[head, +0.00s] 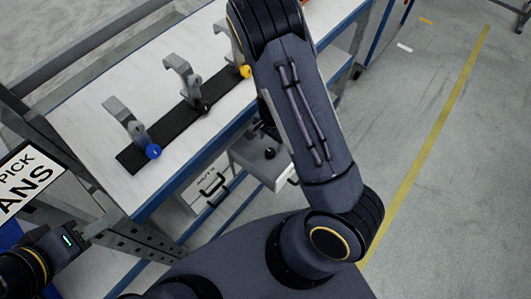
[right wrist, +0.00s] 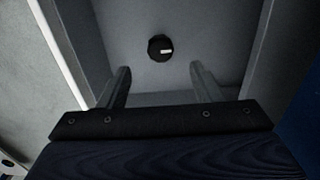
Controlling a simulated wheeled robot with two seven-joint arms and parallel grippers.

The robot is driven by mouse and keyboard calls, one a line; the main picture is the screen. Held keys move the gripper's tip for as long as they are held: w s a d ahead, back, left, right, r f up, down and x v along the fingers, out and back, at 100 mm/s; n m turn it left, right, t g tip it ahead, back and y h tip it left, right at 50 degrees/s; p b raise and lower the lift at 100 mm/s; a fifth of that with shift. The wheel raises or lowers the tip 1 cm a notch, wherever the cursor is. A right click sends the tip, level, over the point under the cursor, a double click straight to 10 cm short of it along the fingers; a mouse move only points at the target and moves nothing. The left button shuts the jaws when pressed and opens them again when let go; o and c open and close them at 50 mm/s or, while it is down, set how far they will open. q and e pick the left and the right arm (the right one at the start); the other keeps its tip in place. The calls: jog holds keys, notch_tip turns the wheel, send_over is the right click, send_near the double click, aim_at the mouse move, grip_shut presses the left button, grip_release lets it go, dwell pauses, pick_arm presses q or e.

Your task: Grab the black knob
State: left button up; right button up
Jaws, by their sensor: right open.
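A round black knob (right wrist: 160,48) with a small white mark lies on the grey floor of an open drawer (right wrist: 112,30) in the right wrist view. In the head view, a black knob (head: 269,153) shows in the pulled-out drawer (head: 248,160) below the table. My right gripper (right wrist: 160,68) is open and empty, with the knob beyond its fingertips, roughly centred between them. In the head view, my right arm hides that gripper. My left gripper (head: 88,232) is at the lower left, away from the drawer; its fingers are unclear.
The white table (head: 85,125) carries a black strip (head: 180,125) with grey clamps bearing a blue knob (head: 153,151), another black knob (head: 204,107) and a yellow knob (head: 246,72). The drawer walls flank my right gripper. Open floor lies to the right.

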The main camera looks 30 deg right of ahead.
aim_at(270, 151)
notch_tip(270, 151, down, 8)
jog(key=shift+r, duration=0.1)
jog(key=c, duration=1.1)
jog(key=shift+o, duration=0.2)
